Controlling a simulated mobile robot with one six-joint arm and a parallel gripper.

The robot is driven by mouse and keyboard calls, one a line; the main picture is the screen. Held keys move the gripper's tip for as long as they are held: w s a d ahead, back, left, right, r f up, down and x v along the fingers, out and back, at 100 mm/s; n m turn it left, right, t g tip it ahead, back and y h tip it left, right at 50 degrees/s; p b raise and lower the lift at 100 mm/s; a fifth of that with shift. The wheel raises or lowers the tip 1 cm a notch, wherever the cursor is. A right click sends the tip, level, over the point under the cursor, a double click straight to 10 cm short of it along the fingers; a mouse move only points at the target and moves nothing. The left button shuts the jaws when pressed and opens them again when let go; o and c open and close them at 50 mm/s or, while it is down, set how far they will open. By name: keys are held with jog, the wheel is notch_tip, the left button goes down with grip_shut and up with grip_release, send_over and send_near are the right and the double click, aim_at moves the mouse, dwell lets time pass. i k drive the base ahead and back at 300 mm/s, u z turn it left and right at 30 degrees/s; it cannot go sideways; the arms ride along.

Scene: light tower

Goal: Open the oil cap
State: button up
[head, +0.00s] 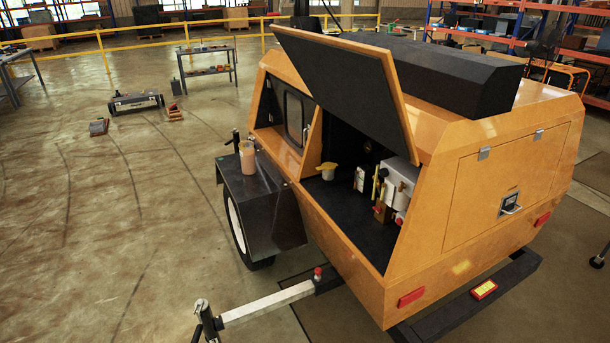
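The orange light tower trailer (465,185) stands at the right in the head view with its side hatch lid (345,90) raised. Inside the open bay are a yellow cap-like part (327,168) on a pale neck, and a white box-shaped engine part (401,180) with thin yellow handles (379,181) and small red parts (399,218) by it. Which of these is the oil cap I cannot tell for sure. The yellow part sits upright on its neck. My gripper is not in view. The raised lid hides part of the bay.
A pinkish container (247,161) stands on the black fender (262,205). A white outrigger bar (268,303) sticks out at the bottom, low to the floor. A yellow railing (150,50), a small table (207,69) and shelves are behind. The floor at left is mostly clear.

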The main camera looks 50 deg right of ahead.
aim_at(327, 166)
jog(key=z, duration=0.15)
jog(key=i, duration=0.95)
jog(key=u, duration=0.1)
